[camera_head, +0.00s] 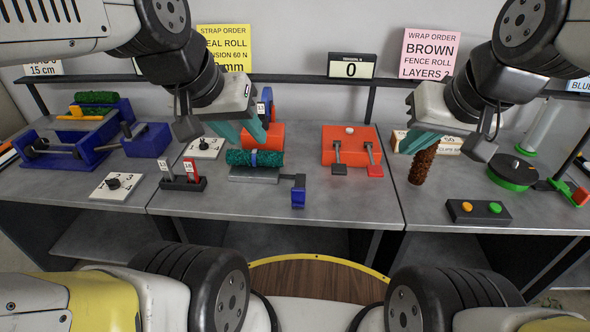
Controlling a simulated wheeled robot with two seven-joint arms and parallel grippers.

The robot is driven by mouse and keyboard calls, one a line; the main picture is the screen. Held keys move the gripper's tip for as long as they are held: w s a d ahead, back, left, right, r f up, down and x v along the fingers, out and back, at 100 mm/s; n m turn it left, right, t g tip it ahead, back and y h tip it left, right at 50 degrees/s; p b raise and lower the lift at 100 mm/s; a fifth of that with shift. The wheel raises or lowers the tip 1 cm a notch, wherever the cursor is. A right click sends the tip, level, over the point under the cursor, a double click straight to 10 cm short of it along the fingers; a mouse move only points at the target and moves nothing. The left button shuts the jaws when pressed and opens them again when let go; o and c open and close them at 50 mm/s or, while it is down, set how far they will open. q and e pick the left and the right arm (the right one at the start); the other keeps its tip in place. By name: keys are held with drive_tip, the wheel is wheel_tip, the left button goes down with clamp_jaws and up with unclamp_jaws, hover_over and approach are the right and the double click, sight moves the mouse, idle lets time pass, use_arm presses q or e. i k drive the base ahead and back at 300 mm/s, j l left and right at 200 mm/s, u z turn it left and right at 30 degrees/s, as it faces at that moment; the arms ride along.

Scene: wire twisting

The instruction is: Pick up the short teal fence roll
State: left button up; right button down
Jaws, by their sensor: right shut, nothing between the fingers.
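The short teal fence roll (271,159) lies on its side on a grey rest in the middle of the bench, with a blue band around its centre. My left gripper (246,140) hangs just above and behind the roll, its teal fingers apart and empty; the roll is not held. My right gripper (410,150) is shut and empty, beside the top of an upright brown fence roll (423,167). I cannot tell whether it touches that roll.
A button box (478,211) and a green-edged turntable (512,172) are at the right.

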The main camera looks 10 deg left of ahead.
sight(254, 157)
drive_tip(key=i+j, duration=0.1)
drive_tip(key=j, duration=0.95)
drive_tip(key=i+j, duration=0.1)
drive_tip(key=j, duration=0.9)
drive_tip(key=i+j+z, duration=0.1)
drive_tip(key=j, duration=0.95)
